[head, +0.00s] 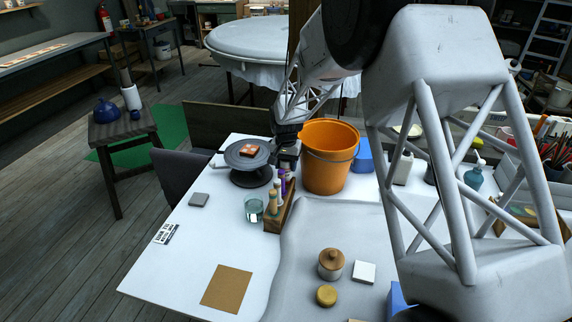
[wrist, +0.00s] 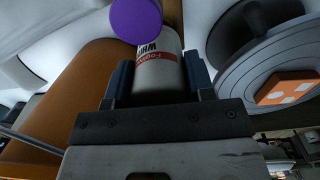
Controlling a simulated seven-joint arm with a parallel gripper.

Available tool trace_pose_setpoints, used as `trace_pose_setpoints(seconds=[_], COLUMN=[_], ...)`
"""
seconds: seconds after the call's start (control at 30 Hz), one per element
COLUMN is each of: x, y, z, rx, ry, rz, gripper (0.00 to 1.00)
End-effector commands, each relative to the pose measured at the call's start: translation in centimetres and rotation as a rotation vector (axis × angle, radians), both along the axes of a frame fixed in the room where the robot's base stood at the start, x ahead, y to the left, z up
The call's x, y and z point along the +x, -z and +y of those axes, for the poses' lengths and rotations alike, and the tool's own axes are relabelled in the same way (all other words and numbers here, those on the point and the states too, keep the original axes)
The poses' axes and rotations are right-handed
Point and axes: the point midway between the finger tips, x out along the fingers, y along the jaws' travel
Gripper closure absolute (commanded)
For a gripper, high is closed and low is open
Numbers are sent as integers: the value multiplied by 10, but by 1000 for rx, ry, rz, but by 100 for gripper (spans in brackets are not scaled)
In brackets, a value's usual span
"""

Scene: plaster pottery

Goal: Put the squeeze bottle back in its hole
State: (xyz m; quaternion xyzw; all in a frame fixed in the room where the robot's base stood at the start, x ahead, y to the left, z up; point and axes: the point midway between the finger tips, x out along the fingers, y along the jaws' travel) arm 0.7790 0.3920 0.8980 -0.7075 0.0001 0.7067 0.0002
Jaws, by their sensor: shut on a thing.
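My gripper (wrist: 160,85) is shut on the squeeze bottle (wrist: 158,72), which sits between its two dark fingers in the wrist view. The bottle is pale with a red label band and a purple cap (wrist: 136,18). In the head view my gripper (head: 288,152) is between the turntable and the orange bucket, above the far end of a wooden rack (head: 284,217). Purple shows just below the gripper there. Wooden-topped bottles (head: 272,201) stand at the rack's near end. I cannot see the empty hole, nor whether the bottle touches the rack.
The orange bucket (head: 331,160) stands close right of the gripper. A dark turntable (head: 250,158) with an orange tile (head: 253,150) is close left. A glass (head: 253,210) stands beside the rack. A lidded jar (head: 331,264) is nearer. The table's front left is mostly clear.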

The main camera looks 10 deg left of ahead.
Motion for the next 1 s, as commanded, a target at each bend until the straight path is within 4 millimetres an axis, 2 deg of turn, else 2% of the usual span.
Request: trace_pose_setpoints(seconds=[1.0], x=[0], y=[10], z=[0], rx=[0], ry=[0], rz=[0], gripper=[58])
